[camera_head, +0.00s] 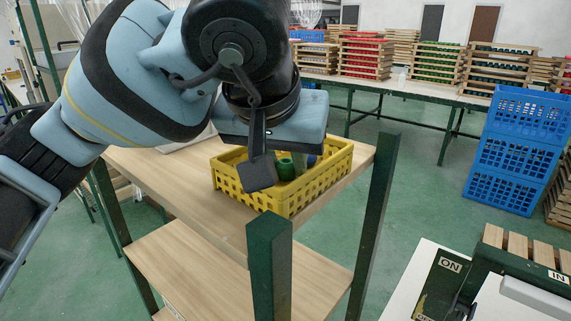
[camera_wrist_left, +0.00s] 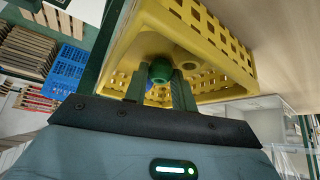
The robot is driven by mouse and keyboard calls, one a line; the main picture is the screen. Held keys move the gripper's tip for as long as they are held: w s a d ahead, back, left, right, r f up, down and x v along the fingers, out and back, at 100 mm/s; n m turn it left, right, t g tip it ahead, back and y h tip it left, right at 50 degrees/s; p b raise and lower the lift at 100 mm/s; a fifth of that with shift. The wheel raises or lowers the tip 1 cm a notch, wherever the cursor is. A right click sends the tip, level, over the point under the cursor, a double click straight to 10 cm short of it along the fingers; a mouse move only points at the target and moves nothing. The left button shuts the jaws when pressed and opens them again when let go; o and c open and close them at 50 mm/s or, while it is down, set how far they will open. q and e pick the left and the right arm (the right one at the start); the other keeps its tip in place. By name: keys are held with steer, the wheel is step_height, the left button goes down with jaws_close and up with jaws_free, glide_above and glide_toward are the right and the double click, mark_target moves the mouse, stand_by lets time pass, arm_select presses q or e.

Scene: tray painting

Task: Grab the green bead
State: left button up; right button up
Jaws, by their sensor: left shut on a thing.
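The green bead (camera_head: 286,169) shows in the head view inside the yellow crate (camera_head: 238,196), just beside a dark finger of my left gripper (camera_head: 272,172). In the left wrist view the green bead (camera_wrist_left: 160,70) sits between the two fingers of my left gripper (camera_wrist_left: 160,82), which are shut on it. The yellow crate (camera_wrist_left: 228,62) surrounds the fingertips there. The gripper points down into the crate and hides part of its inside. Something blue shows just by the bead in the wrist view. My right gripper is not in view.
The crate stands on a wooden table (camera_head: 345,165) with green posts (camera_head: 270,265) rising at its corners. Stacked blue crates (camera_head: 515,150) stand at the right. A back table holds several wooden racks of coloured items (camera_head: 435,65). A white machine (camera_head: 410,285) is at the lower right.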

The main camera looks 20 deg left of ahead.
mark_target(285, 164)
arm_select(q)
step_height(285, 164, up, 10)
steer(key=shift+p, duration=0.4)
